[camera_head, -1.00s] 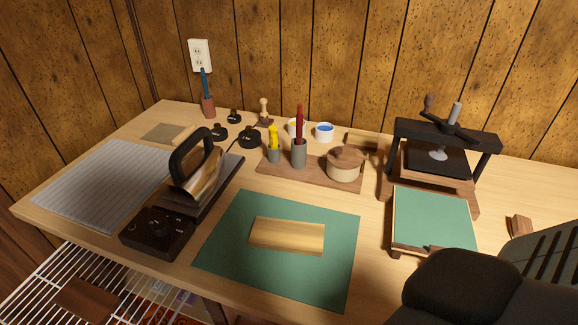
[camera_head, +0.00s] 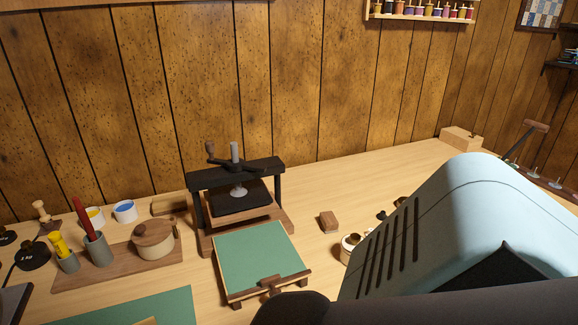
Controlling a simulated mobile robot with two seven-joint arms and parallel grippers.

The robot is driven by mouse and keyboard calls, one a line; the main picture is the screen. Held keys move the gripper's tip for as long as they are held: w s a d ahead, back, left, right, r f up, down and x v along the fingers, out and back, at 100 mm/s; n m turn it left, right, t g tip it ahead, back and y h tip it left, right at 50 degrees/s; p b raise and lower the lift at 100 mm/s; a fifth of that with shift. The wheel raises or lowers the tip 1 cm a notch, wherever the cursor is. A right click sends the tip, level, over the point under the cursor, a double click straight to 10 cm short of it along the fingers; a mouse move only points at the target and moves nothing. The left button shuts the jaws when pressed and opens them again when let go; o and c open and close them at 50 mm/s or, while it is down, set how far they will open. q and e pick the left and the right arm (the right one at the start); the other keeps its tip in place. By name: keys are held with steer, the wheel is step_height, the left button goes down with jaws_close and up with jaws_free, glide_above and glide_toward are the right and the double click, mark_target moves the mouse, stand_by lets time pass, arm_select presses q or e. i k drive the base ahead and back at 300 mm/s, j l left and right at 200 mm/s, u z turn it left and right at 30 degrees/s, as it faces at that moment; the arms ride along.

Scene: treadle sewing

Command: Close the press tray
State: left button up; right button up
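The press (camera_head: 238,186) stands on the table near the wall, with a black frame, a grey screw and a crank handle on top. Its tray (camera_head: 262,257) has a green surface and light wooden edges. The tray is pulled out toward me, in front of the press. A brown wooden handle (camera_head: 270,285) sits on its front edge. My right arm fills the lower right of the view and reaches up to the tray's front edge in the picture. I cannot tell whether it touches the tray. Neither gripper's fingers show.
A wooden organizer (camera_head: 110,270) with cups and a lidded pot (camera_head: 153,240) lies left of the press. A small wooden block (camera_head: 328,221) sits to its right. A green mat (camera_head: 150,308) lies at the lower left. The table behind the block is clear.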

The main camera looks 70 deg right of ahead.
mark_target(254, 261)
steer(key=i+z, duration=0.1)
steer(key=z, duration=1.9)
steer(key=i+j, duration=0.25)
steer(key=j, duration=0.25)
steer(key=l, duration=0.15)
